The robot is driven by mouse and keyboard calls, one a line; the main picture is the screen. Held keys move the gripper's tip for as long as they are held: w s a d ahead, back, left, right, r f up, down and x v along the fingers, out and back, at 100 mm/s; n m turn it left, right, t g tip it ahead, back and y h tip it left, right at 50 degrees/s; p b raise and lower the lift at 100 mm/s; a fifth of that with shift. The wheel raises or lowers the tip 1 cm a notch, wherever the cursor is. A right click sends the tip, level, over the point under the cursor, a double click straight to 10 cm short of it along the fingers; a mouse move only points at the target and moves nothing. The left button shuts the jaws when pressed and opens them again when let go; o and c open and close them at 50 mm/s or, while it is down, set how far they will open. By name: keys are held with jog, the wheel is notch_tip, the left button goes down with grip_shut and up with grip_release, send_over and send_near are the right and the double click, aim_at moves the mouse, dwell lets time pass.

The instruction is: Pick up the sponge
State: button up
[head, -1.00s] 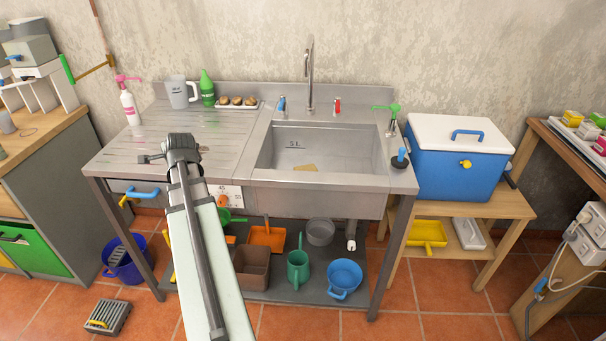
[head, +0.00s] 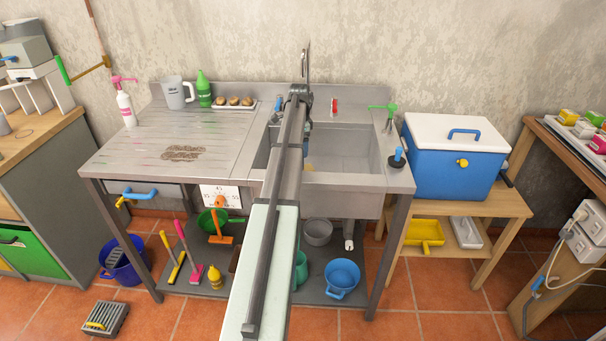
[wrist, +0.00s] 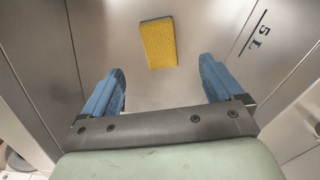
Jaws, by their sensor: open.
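The sponge (wrist: 158,43) is yellow with a darker edge and lies flat on the bottom of the steel sink basin (head: 350,150). In the head view only a small yellow piece of the sponge (head: 311,167) shows beside my arm. My gripper (wrist: 161,75) has its two blue fingers spread wide with nothing between them. It points down into the basin, and the sponge lies beyond the fingertips, roughly centred between them and apart from them. In the head view my arm hides most of the gripper.
The faucet (head: 306,62) stands behind the arm. A red tap handle (head: 334,106), a green pump (head: 388,115) and a black-and-blue plunger-like item (head: 397,158) stand around the rim.

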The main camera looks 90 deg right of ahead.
jog(key=f, duration=0.4)
jog(key=s+f, duration=0.1)
jog(key=f, duration=0.2)
jog(key=shift+d, duration=0.1)
jog(key=shift+s+d+f, duration=0.1)
jog(key=shift+d+f, duration=0.05)
jog(key=shift+f, duration=1.25)
jog(key=shift+d+f, duration=0.1)
jog(key=shift+f, duration=1.25)
jog(key=shift+r, duration=0.15)
jog(key=c, duration=1.3)
